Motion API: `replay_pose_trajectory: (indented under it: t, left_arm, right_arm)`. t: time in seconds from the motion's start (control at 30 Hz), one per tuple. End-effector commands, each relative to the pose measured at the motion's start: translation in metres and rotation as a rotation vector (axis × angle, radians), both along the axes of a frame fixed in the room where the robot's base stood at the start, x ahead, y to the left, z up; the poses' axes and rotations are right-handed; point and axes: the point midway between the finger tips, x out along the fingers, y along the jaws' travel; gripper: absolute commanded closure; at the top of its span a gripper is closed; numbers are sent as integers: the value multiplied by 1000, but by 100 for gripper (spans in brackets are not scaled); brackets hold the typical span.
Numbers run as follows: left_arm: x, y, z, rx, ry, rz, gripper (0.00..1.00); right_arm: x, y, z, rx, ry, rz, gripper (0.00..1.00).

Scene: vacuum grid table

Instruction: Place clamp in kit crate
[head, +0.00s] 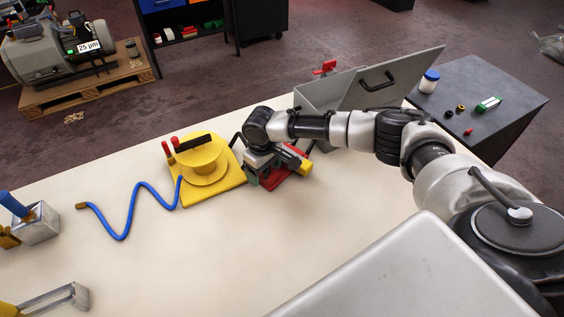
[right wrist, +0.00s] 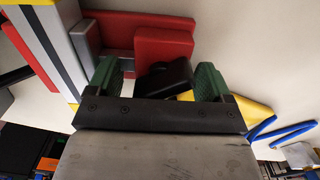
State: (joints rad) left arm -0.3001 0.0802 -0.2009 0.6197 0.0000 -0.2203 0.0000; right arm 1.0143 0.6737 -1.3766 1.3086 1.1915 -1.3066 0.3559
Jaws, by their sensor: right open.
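A red block-like piece with a black part, which I take to be the clamp (head: 272,184), lies on the table beside the yellow fixture. In the right wrist view the red clamp (right wrist: 165,50) lies ahead of the fingers, with its black part between the green pads. My right gripper (head: 267,172) is open just over it; it also shows in the right wrist view (right wrist: 158,80). Whether the pads touch it I cannot tell. The arm hides part of the clamp. The grey kit crate (head: 318,95) stands at the far table edge, its handled lid raised. My left gripper is not in view.
The yellow round fixture (head: 203,163) with red and black handles stands left of the clamp. A blue hose (head: 142,190) runs left from it. A metal block (head: 37,226) and a metal bracket (head: 65,299) lie at the left. The front middle of the table is clear.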

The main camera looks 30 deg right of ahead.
Motion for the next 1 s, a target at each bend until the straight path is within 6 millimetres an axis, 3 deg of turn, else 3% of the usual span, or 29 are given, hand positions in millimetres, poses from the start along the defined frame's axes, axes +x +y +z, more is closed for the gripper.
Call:
replay_pose_trajectory:
  t: [0.1,0.57,1.0]
  left_arm:
    - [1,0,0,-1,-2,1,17]
    - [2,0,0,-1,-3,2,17]
    - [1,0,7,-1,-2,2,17]
  right_arm:
    - [0,0,0,0,0,0,22]
    - [1,0,2,0,-2,0,91]
    - [0,-1,7,1,-2,-1,92]
